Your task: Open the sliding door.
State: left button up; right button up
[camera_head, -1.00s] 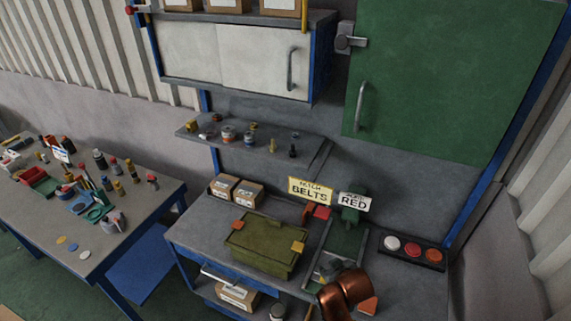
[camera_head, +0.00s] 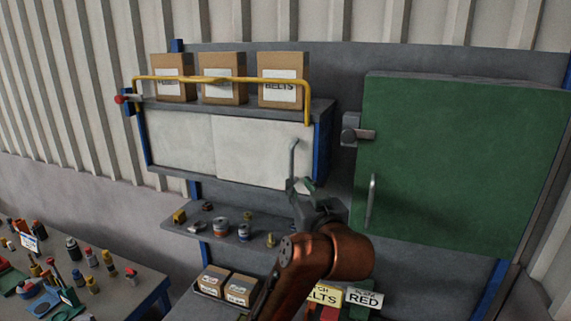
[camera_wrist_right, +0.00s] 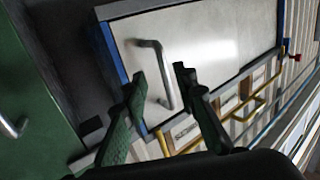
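The sliding door is a pale panel (camera_head: 255,148) on the right half of a wall cabinet, beside a second pale panel (camera_head: 178,137). Its grey vertical bar handle (camera_head: 293,158) is near the right edge. The door also shows in the right wrist view (camera_wrist_right: 215,40), with the handle (camera_wrist_right: 160,60). My right gripper (camera_head: 301,185) is at the handle's lower end. In the wrist view its fingers (camera_wrist_right: 160,82) are apart, with the handle between them in the picture. I cannot tell whether they touch it. My left gripper is out of view.
Boxes (camera_head: 222,92) stand on the cabinet behind a yellow rail (camera_head: 220,79). A green door (camera_head: 460,150) with its own handle and latch (camera_head: 357,134) is to the right. A shelf (camera_head: 180,228) with small parts lies below the cabinet.

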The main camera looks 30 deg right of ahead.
aim_at(292, 167)
jog(key=w+r, duration=0.1)
jog(key=w, duration=0.1)
jog(key=w+d+p, duration=0.1)
jog(key=w, duration=0.1)
jog(key=w+r+p, duration=0.1)
jog(key=w, duration=0.2)
jog(key=shift+d+r, duration=0.3)
jog(key=shift+d, duration=0.05)
grip_shut()
dwell(0.5)
